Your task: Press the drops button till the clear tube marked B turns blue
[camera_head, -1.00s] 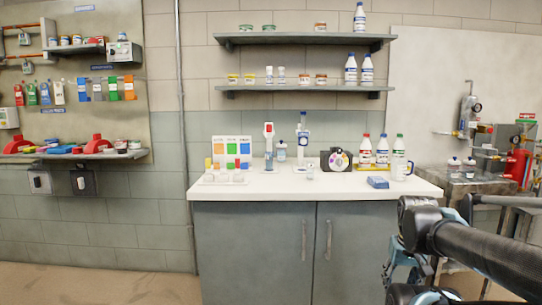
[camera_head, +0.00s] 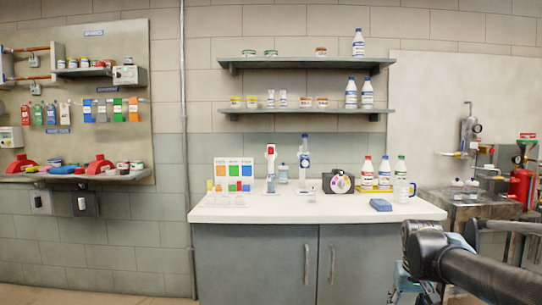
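A white worktop (camera_head: 345,208) on a grey cabinet stands ahead. On it are a white stand with a red top (camera_head: 270,168) and, to its right, a white and blue upright stand (camera_head: 304,160). A small clear vessel (camera_head: 312,195) is in front of the second stand. Several small clear containers (camera_head: 222,201) sit at the front left, below a colour chart (camera_head: 233,172). I cannot read any mark B or pick out the drops button at this size; no tube is clearly blue. My dark arm shows at lower right, but its gripper is not clearly in view.
A black device with a colour wheel (camera_head: 340,183), several white bottles (camera_head: 384,172), a blue block (camera_head: 381,205) and a clear mug (camera_head: 402,190) stand on the right of the worktop. Two wall shelves (camera_head: 305,65) hang above. The floor to the left is clear.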

